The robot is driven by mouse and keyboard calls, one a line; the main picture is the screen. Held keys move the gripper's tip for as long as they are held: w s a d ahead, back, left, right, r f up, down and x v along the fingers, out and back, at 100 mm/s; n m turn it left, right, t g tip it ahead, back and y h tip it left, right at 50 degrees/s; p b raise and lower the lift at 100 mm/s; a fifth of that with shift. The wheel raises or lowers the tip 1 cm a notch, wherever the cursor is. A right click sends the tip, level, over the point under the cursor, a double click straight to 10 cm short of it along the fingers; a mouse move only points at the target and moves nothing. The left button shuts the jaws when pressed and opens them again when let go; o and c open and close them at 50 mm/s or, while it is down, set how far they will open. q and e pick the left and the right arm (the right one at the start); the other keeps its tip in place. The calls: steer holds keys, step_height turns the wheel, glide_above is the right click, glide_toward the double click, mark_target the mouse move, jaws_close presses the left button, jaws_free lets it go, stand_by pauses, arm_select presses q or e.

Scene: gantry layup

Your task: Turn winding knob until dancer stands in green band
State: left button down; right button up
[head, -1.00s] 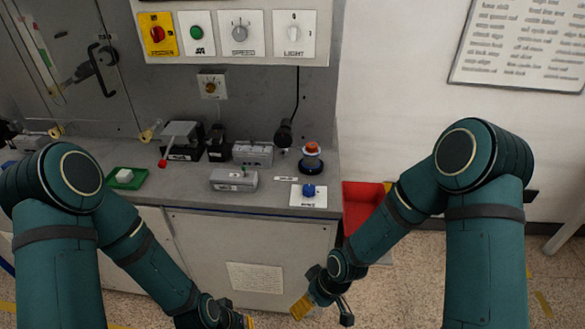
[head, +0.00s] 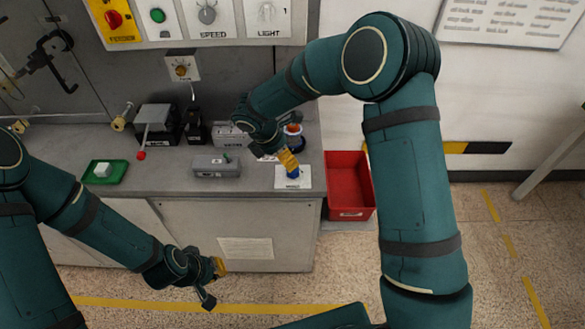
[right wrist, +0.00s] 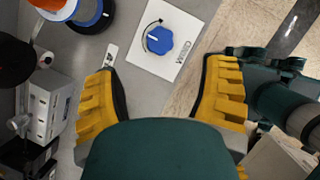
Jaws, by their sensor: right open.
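The blue winding knob (head: 293,181) stands on a white plate (head: 306,185) near the front right of the bench. In the right wrist view the knob (right wrist: 158,40) shows a white pointer mark beside a curved arrow. My right gripper (right wrist: 166,70) is open, with its yellow fingers spread on either side of the plate in that view. The knob lies ahead of the fingertips, and nothing is held. In the head view the right gripper (head: 285,160) hangs just above the knob. My left gripper (head: 213,283) is open and empty in front of the cabinet. I cannot make out the dancer or green band.
A grey box (head: 216,166) and a green tray (head: 96,179) with a white block sit to the left. A red bin (head: 348,185) stands right of the bench. The switch panel (head: 238,38) overhangs behind.

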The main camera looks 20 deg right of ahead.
steer(key=x, duration=1)
steer(key=shift+b, duration=0.3)
steer(key=c, duration=1.2)
